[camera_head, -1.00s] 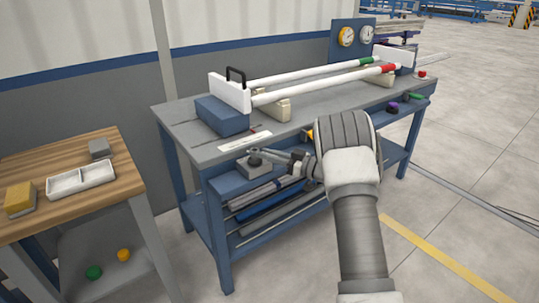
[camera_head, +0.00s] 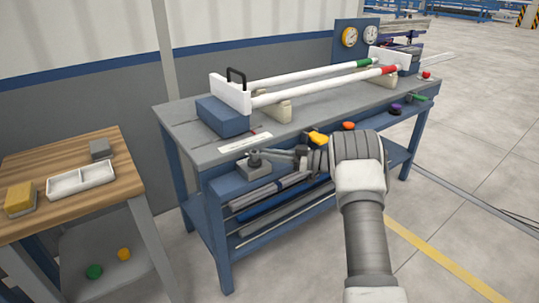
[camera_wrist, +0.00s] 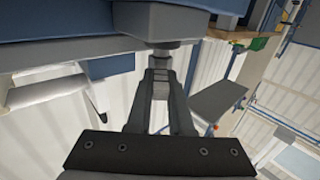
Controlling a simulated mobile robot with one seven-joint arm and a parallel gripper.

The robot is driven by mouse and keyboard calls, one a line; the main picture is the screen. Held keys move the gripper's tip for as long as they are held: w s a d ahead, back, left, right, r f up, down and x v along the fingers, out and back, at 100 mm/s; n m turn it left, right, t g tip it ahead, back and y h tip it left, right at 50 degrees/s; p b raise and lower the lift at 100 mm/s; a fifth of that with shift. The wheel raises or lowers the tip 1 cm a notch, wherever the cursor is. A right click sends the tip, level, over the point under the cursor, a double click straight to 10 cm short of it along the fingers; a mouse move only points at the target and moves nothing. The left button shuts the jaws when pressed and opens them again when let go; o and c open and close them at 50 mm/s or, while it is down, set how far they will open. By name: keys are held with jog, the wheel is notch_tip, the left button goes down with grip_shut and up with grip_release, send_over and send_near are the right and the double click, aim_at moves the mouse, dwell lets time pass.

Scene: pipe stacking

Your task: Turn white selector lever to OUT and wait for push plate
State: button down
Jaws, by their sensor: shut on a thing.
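The selector's grey base with a dark round hub (camera_head: 254,164) sits on the front of the blue bench, below a white label strip (camera_head: 245,143). A lever arm (camera_head: 278,153) runs right from the hub and looks grey, not clearly white. My gripper (camera_head: 299,154) is at its right end. In the wrist view my gripper (camera_wrist: 160,82) has its fingers together on a small grey piece under the grey base (camera_wrist: 158,20). The lettering is too small to read. A white plate with a black handle (camera_head: 231,95) stands at the left pipe ends, by a blue block (camera_head: 222,116).
Two white pipes, green-ended (camera_head: 310,75) and red-ended (camera_head: 330,85), lie on cream supports. Yellow (camera_head: 318,138), orange (camera_head: 348,126) and purple (camera_head: 395,109) knobs line the bench front. A wooden table (camera_head: 110,150) stands left. Open floor lies right.

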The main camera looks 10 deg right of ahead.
jog(key=shift+f, duration=0.15)
jog(key=c, duration=0.8)
grip_release()
jog(key=p+v, duration=0.3)
jog(key=v, duration=1.4)
jog(key=shift+d, duration=0.2)
